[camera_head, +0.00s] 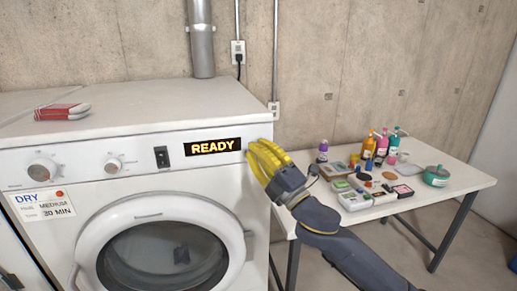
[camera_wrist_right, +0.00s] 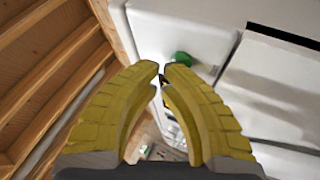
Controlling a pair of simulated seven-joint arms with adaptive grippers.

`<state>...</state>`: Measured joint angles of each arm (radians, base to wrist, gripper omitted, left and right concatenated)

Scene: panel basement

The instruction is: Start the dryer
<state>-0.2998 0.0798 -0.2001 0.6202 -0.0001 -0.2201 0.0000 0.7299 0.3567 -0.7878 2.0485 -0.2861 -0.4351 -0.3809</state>
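The white dryer (camera_head: 110,105) stands at the left, its round door (camera_head: 165,255) apparently shut, with something dark behind the glass. Its lit display (camera_head: 213,146) reads READY. The panel also has a large knob (camera_head: 42,172), a smaller knob (camera_head: 113,165) and a black switch (camera_head: 161,156). A card (camera_head: 42,205) reads DRY, MEDIUM, 30 MIN. My right gripper (camera_head: 255,155) is at the panel's right end, its yellow fingertips together and empty. In the right wrist view, a green button (camera_wrist_right: 183,58) sits just beyond the fingertips; contact cannot be told. My left gripper is out of view.
A white table (camera_head: 465,180) at the right holds bottles (camera_head: 368,147), a green pot (camera_head: 436,175) and several small boxes. Behind stands a concrete wall with a pipe (camera_head: 202,40) and an outlet (camera_head: 238,50).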

